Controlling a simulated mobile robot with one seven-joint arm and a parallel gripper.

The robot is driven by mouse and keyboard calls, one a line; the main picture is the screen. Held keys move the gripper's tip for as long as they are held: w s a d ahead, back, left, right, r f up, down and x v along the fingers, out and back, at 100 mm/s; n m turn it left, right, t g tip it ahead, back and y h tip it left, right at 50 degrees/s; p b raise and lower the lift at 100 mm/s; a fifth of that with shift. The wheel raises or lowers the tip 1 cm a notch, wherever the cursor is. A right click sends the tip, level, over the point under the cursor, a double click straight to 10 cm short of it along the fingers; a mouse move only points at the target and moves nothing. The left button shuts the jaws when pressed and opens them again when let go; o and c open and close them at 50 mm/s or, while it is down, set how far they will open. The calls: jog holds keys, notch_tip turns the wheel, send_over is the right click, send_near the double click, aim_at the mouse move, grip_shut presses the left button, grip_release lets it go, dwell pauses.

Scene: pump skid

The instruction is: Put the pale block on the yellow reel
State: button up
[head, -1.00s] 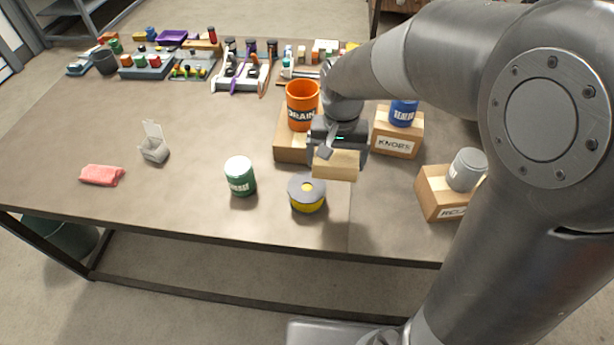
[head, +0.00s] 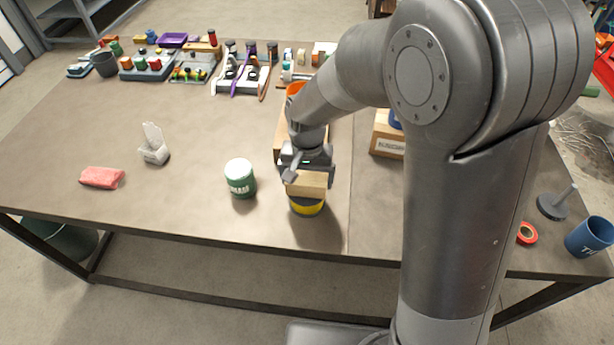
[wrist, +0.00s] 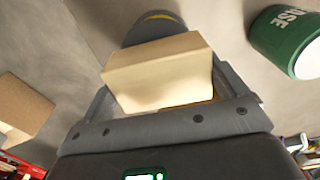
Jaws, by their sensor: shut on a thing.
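The pale block (head: 307,182) is a light wooden block held in my gripper (head: 306,172). The gripper is shut on it, and the block also fills the middle of the wrist view (wrist: 160,72). The yellow reel (head: 307,207) stands on the table just below the block in the head view, its top mostly hidden by the block. In the wrist view the reel's grey disc (wrist: 150,28) shows beyond the block, with a bit of yellow. I cannot tell whether the block touches the reel.
A green tin (head: 240,178) stands close left of the reel. Cardboard boxes (head: 388,142) stand behind, partly hidden by my arm.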

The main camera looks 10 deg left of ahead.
aim_at(307, 176)
jog(key=shift+f, duration=0.1)
jog(key=o, duration=0.8)
notch_tip(307, 176, up, 12)
jog(key=s+d+r+t, duration=0.2)
jog(key=s+d+r, duration=0.2)
jog(key=s+d, duration=0.3)
jog(key=s+d+r+t, duration=0.3)
jog(key=s+d, duration=0.5)
jog(key=d, duration=0.6)
jog(key=shift+d+r+t, duration=0.25)
jog(key=shift+r+t, duration=0.05)
jog(key=shift+r, duration=0.55)
